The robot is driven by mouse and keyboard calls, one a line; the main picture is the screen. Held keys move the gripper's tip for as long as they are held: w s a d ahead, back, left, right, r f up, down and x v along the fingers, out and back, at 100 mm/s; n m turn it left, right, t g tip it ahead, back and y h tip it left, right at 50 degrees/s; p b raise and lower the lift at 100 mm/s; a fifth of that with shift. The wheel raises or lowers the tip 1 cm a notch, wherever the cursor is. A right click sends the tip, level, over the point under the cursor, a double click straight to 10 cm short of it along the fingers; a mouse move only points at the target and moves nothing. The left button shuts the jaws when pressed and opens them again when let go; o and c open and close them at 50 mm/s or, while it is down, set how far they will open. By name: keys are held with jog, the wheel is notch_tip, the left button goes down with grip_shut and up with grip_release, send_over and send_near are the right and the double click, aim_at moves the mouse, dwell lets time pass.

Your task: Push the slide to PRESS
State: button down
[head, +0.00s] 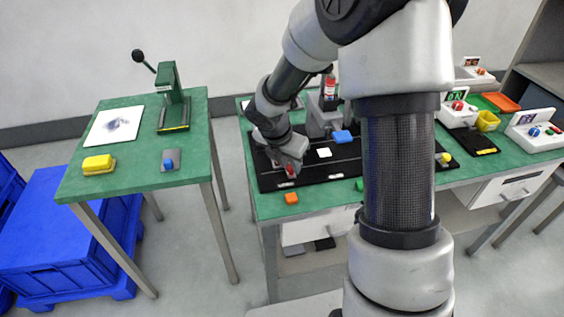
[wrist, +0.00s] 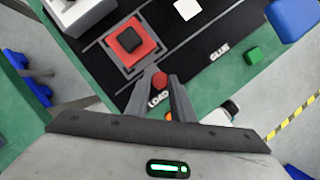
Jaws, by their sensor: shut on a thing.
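The slide, a red square carriage (wrist: 112,52) with a black block (wrist: 130,40) on it, sits on the black track board (head: 265,180) at the LOAD label (wrist: 158,99). Its red knob (wrist: 160,80) is between the fingertips of my gripper (wrist: 162,83), which is shut on it. In the head view my gripper (head: 288,168) is low over the board's left end and hides most of the slide. A GLUE label (wrist: 220,50) lies further along the board. I cannot make out a PRESS label; my arm covers part of the board in the head view.
A white square (head: 324,152) and a blue block (head: 342,136) are along the board. An orange block (head: 291,198) and a green cube (wrist: 254,55) are near the front edge. A green lever press (head: 172,98) stands on the left table, across a gap.

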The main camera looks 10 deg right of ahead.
jog(key=d+p, duration=0.1)
jog(key=d, duration=0.5)
jog(key=shift+d+p, duration=0.35)
jog(key=shift+p, duration=0.05)
jog(key=c, duration=1.5)
grip_release()
jog(key=shift+a, duration=0.1)
jog(key=shift+c, duration=0.2)
jog(key=p+v, duration=0.5)
jog(key=v, duration=1.2)
jog(key=shift+r, duration=0.25)
jog(key=shift+a, duration=0.1)
